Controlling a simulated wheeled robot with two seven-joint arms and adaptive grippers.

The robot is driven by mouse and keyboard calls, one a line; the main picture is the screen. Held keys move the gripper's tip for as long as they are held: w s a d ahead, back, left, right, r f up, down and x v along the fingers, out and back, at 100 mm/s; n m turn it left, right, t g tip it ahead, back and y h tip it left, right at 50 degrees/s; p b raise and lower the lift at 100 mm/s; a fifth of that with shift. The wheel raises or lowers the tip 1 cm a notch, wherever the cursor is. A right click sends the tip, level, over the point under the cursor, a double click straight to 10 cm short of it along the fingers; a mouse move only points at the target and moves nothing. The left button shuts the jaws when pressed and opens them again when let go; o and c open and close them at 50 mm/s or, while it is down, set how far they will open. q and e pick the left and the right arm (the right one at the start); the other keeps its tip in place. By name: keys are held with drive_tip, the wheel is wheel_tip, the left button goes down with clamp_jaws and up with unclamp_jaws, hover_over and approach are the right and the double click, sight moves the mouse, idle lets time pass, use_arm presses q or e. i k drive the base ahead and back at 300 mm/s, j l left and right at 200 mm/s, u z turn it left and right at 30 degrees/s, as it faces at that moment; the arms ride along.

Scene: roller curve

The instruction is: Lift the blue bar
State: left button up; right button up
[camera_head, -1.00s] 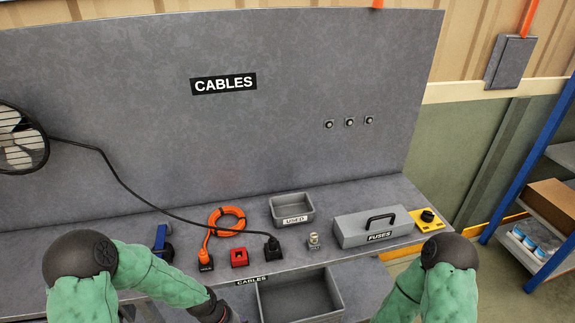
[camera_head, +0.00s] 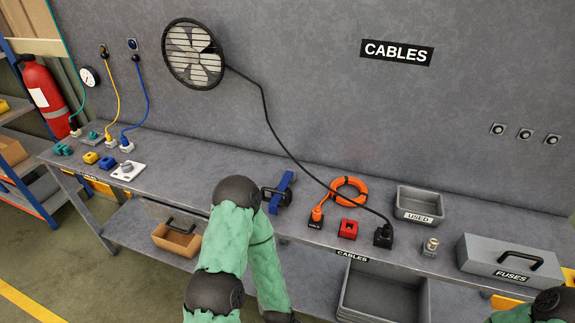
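The blue bar (camera_head: 284,186) stands tilted on the bench, behind and to the right of my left arm's elbow. A black part (camera_head: 270,197) sits beside it; I cannot tell how the two are joined. My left arm rises in front of the bench and bends back down, and its dark lower end is cut off by the bottom edge, so the gripper is out of view. Only a piece of my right arm shows in the bottom right corner, without its gripper.
On the bench (camera_head: 210,172) are an orange cable coil (camera_head: 349,188), a red block (camera_head: 348,229), a USED bin (camera_head: 420,203) and a FUSES box (camera_head: 512,262). A fan (camera_head: 194,54) hangs on the panel. A CABLES bin (camera_head: 385,292) sits below. A fire extinguisher (camera_head: 45,95) stands left.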

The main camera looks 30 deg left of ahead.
sight(276, 200)
drive_tip(key=u, duration=0.95)
drive_tip(key=i+j, duration=0.15)
